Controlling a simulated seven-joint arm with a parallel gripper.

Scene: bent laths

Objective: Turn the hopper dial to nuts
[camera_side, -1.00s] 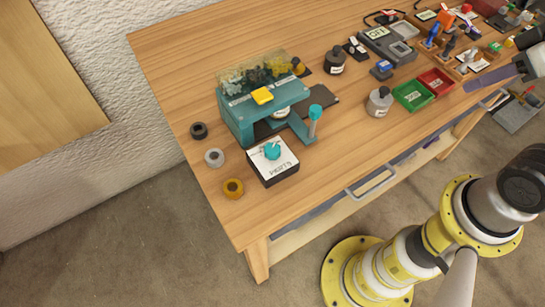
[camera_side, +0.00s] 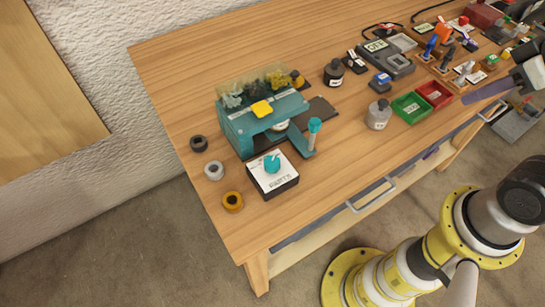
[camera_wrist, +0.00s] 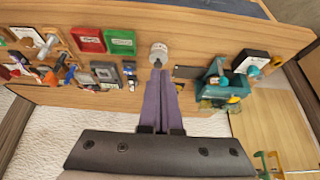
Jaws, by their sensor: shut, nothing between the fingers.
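The dial is a teal knob (camera_side: 271,163) on a black box with a white top (camera_side: 283,182) lettered "PARTS". A pale mark shows on the knob; the words around it are too small to read. The box stands at the front left of the table, before the teal hopper machine (camera_side: 240,130). The knob also shows in the wrist view (camera_wrist: 253,71), at the right. My gripper (camera_wrist: 158,68) has purple fingers, shut and empty, pointing toward a grey-white jar. In the side view its fingers (camera_side: 487,90) are at the right edge, far from the dial.
The hopper's clear bin (camera_side: 258,86) holds grey, dark and yellow pieces. A teal-topped post (camera_side: 313,138) rises beside the dial box. A grey-white jar (camera_side: 378,115) and green tray (camera_side: 411,107) stand between gripper and dial.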

